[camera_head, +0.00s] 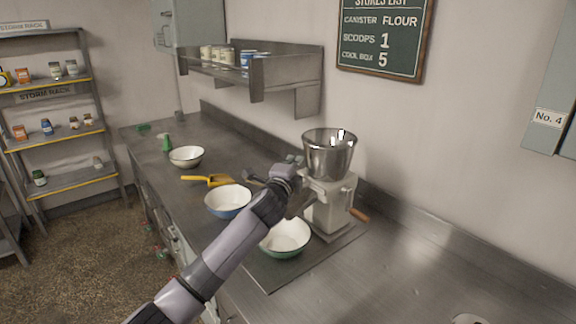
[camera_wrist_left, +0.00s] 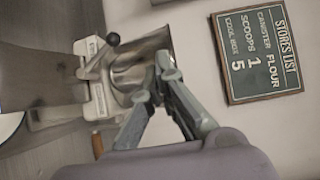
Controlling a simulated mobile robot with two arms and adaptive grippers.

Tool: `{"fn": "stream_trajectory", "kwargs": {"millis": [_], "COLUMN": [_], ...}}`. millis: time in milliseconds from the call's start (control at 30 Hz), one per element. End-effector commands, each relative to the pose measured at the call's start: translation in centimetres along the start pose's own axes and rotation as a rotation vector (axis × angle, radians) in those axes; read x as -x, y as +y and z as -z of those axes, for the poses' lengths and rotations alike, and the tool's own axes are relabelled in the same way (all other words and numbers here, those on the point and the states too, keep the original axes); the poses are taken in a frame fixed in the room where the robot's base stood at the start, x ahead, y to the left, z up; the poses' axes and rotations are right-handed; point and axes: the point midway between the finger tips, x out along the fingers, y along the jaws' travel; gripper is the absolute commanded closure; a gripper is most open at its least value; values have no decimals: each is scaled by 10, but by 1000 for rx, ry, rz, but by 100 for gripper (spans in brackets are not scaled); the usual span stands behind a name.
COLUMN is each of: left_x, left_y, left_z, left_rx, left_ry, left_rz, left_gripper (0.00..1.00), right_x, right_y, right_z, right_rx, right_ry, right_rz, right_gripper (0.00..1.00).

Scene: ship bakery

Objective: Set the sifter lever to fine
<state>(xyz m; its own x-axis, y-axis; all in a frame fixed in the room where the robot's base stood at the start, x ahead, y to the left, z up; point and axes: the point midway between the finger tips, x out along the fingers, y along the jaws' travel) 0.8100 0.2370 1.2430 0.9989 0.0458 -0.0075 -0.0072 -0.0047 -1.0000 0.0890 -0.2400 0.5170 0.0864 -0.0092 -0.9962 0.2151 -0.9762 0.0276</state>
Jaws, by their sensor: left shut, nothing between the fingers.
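The sifter is a pale machine (camera_head: 334,208) with a metal hopper (camera_head: 330,158) on top and a wooden crank handle (camera_head: 359,215) at its right. In the left wrist view, its pale body (camera_wrist_left: 97,92) lies sideways, with a dark ball-ended lever (camera_wrist_left: 113,39) on it. Small marks beside the lever are too blurred to read. My left gripper (camera_head: 292,163) is beside the hopper in the head view and hides part of the sifter. In the left wrist view, my left fingertips (camera_wrist_left: 162,72) are together and empty, apart from the lever knob. My right gripper is out of view.
A green-rimmed bowl (camera_head: 286,239) stands by the sifter. A blue bowl (camera_head: 226,204), a yellow scoop (camera_head: 212,181) and a white bowl (camera_head: 187,157) lie farther left. A wall shelf (camera_head: 290,72) hangs above. The counter (camera_head: 400,275) at front right is mostly clear.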

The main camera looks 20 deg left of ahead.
Motion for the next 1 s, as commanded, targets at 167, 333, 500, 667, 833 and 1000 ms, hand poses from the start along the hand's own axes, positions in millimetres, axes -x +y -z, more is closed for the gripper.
{"fn": "stream_trajectory", "kwargs": {"millis": [167, 333, 500, 667, 833, 1000], "left_x": [24, 38, 44, 44, 44, 46], "left_y": [-9, -16, -18, -19, -19, -12], "left_z": [-2, -5, -5, -5, -5, -3], "left_rx": [-2, 0, 1, 1, 1, 13], "left_ry": [3, 1, 2, 2, 1, 2], "left_rz": [4, 3, 1, 1, 1, -10], "left_gripper": [100, 100, 100, 100, 100, 100], "right_x": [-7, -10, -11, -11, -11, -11], "right_y": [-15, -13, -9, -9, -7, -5], "right_z": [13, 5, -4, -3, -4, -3], "right_rx": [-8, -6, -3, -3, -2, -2], "right_ry": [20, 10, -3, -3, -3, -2], "right_rz": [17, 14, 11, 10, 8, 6], "right_gripper": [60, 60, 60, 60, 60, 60]}}
